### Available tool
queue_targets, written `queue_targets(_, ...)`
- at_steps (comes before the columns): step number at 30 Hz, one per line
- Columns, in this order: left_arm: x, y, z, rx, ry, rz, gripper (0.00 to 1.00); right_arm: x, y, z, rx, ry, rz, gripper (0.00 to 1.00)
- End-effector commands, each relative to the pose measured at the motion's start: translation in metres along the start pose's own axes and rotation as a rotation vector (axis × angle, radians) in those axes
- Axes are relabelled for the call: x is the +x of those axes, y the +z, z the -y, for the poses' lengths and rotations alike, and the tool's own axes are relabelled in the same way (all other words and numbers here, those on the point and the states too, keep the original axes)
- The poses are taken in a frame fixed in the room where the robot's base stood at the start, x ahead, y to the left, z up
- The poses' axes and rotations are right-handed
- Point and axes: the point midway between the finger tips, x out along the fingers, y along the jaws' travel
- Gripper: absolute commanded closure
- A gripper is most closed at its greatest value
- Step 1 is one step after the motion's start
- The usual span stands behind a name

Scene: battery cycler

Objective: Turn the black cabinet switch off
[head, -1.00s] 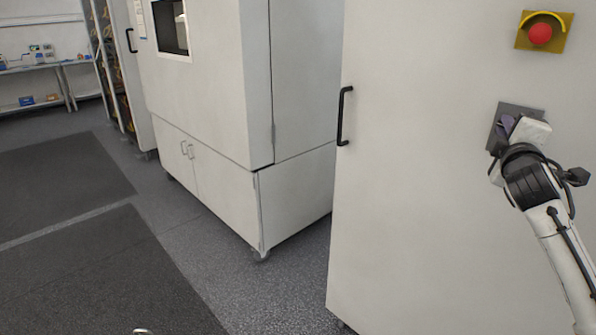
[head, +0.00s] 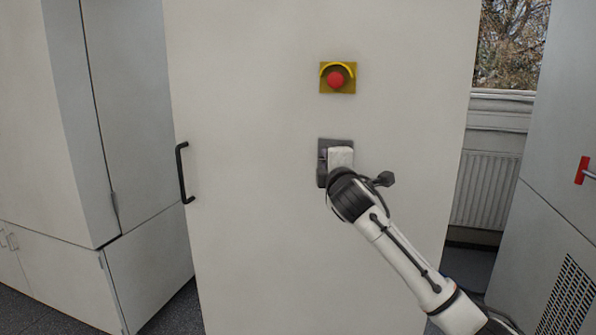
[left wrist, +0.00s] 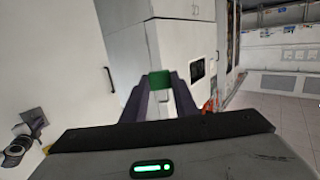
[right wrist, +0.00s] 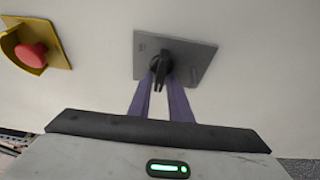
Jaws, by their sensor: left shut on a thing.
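The black switch (right wrist: 160,70) sits on a grey square plate (right wrist: 194,59) on the white cabinet front (head: 250,230). Its handle runs up and down in the right wrist view. My right gripper (right wrist: 160,78) is at the switch, with its two purple fingers apart and their tips on either side of the handle's near end. I cannot tell whether they touch it. In the head view my right gripper (head: 339,158) hides most of the plate. My left gripper (left wrist: 159,85) shows only in the left wrist view, shut on a green block (left wrist: 159,79).
A red emergency button (head: 335,79) on a yellow plate is above the switch. A black door handle (head: 183,172) is at the cabinet's left edge. Another white cabinet (head: 140,190) stands at the left. A radiator (head: 487,190) and a cabinet with a red handle (head: 583,170) are at the right.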

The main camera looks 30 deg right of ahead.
Motion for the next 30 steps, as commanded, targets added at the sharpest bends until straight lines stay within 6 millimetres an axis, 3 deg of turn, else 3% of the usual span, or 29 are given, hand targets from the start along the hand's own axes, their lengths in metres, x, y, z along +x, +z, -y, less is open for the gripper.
queue_targets(14,0.000,0.001,0.000,0.000,0.000,-0.001,0.90,-0.007,-0.001,-0.001,0.002,0.004,-0.002,0.71)
queue_targets(30,0.002,0.016,0.000,0.000,0.000,-0.001,0.90,-0.102,-0.001,0.001,0.001,0.003,-0.003,0.71)
